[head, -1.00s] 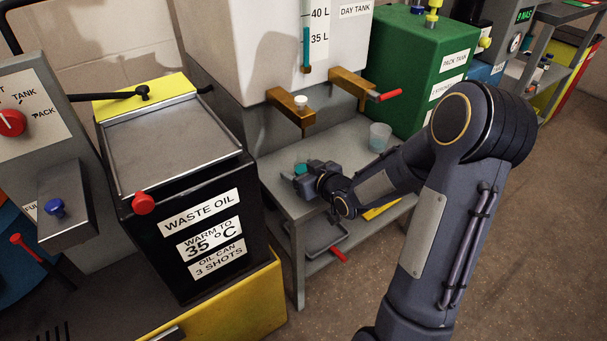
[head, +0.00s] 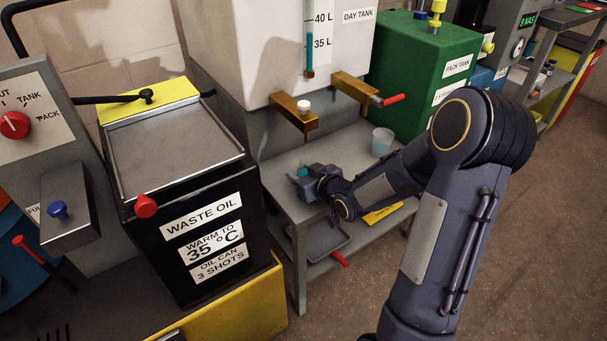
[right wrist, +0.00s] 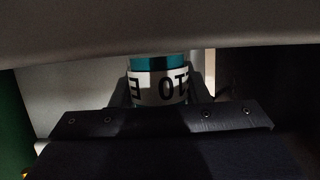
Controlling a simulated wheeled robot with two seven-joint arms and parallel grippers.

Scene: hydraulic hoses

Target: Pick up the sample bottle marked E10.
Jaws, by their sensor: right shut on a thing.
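The sample bottle (right wrist: 158,88) shows in the right wrist view with a teal upper part and a white label, upside down in the picture, that reads E10. My right gripper (right wrist: 158,100) is shut on it, one finger on each side. In the head view my right gripper (head: 304,180) is at the left part of the grey bench top, below the day tank's brass valves. Only a bit of the bottle's teal (head: 301,171) shows there; the gripper hides the rest. I cannot tell whether the bottle touches the bench. My left gripper is not in view.
The grey bench (head: 283,165) also holds a clear cup (head: 382,141). Brass valves (head: 295,117) on the day tank (head: 260,50) overhang the bench. The black waste oil box (head: 205,245) stands close at left, the green pack tank (head: 415,70) at right.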

